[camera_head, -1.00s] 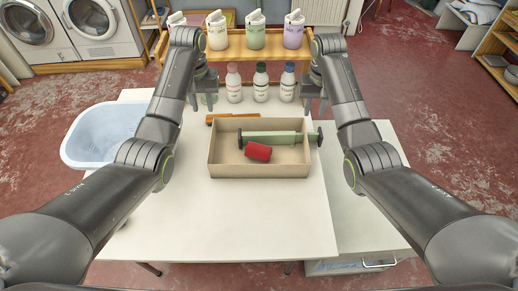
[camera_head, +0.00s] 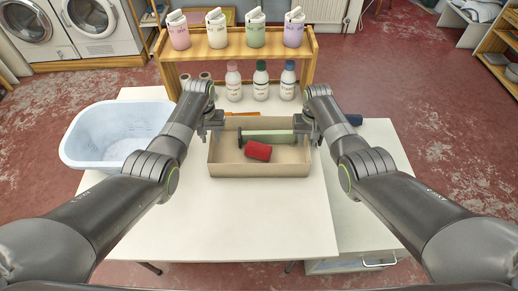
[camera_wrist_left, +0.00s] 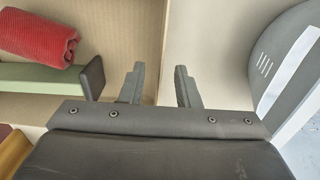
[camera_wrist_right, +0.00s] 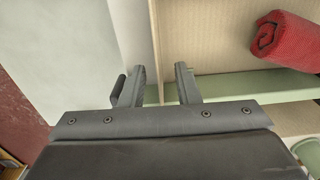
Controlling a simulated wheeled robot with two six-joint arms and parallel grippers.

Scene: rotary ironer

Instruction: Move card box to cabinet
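The open card box (camera_head: 231,170) sits on the white table, holding a red roll (camera_head: 258,151) and a green bar with dark ends (camera_head: 262,134). The bar's right end juts over the box's right wall. My left gripper (camera_head: 212,134) is open at the left wall; in the left wrist view its fingers (camera_wrist_left: 160,88) lie on either side of that wall. My right gripper (camera_head: 310,135) is open at the right wall; in the right wrist view its fingers (camera_wrist_right: 162,86) lie either side of the wall, with the bar showing between them. The pale cabinet (camera_head: 380,215) stands right of the table.
A pale blue tub (camera_head: 85,150) stands on the left of the table. A wooden shelf (camera_head: 240,62) behind holds several bottles and jars. A dark cylinder (camera_head: 353,119) lies at the cabinet's back edge. The table (camera_head: 250,220) is clear in front of the box.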

